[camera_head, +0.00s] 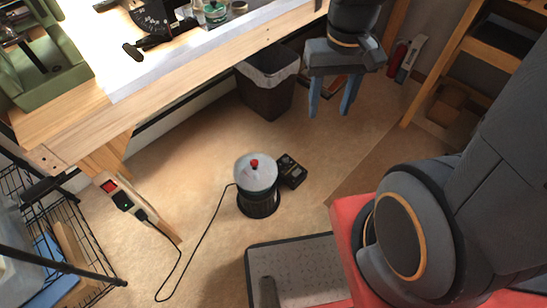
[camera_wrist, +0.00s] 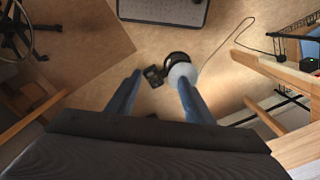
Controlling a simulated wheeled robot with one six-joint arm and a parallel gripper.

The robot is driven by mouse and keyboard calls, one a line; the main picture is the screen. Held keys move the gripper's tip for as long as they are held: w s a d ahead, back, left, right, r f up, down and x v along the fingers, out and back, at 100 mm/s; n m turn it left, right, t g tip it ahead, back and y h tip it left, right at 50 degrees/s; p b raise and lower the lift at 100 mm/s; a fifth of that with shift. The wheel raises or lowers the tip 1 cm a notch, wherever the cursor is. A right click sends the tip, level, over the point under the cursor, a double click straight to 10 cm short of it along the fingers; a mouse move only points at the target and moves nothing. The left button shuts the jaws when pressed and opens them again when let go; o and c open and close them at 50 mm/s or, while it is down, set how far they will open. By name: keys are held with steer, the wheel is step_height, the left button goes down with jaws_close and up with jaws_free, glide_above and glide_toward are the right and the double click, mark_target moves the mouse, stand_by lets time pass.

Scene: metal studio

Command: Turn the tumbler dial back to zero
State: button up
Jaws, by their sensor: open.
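The tumbler (camera_head: 257,172) stands upright on the floor, a pale-topped drum with a red knob on a black base. A small black box (camera_head: 291,171) lies on the floor against its right side; its face has small markings, but I cannot make out a dial or its setting. My gripper (camera_head: 331,105) has two blue fingers, open and empty, pointing down above the floor, up and right of the tumbler in the head view. In the wrist view the box (camera_wrist: 154,76) shows between the fingertips, and the tumbler's white top (camera_wrist: 182,72) is partly behind the right finger.
A wooden workbench (camera_head: 150,110) with tools runs along the upper left. A dark bin (camera_head: 268,88) stands under it. A power strip (camera_head: 128,200) hangs on the bench leg, and a black cord (camera_head: 199,238) runs to the tumbler.

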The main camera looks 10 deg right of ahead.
steer(key=w+f+m+b, duration=0.1)
steer(key=w+f+b, duration=0.6)
steer(key=f, duration=0.3)
steer(key=w+f+m+b, duration=0.2)
steer(key=w+f+b, duration=0.45)
steer(key=f, duration=0.45)
steer(key=w+f+m+b, duration=0.1)
steer(key=w+f+b, duration=0.5)
steer(key=f+b, duration=0.3)
steer(key=m+b, duration=0.5)
steer(key=b, duration=1.3)
glide_above(286, 160)
step_height(286, 160, down, 35)
steer(key=shift+r, duration=0.1)
steer(key=shift+w+f+b, duration=0.1)
steer(key=shift+f+b, duration=0.2)
steer(key=shift+f, duration=0.25)
step_height(286, 160, down, 8)
steer(key=b, duration=0.4)
steer(key=shift+r, duration=0.25)
steer(key=c, duration=1)
steer(key=shift+c, duration=0.2)
steer(key=shift+r+n+p, duration=0.1)
steer(key=shift+n+p, duration=0.2)
steer(key=shift+p, duration=0.15)
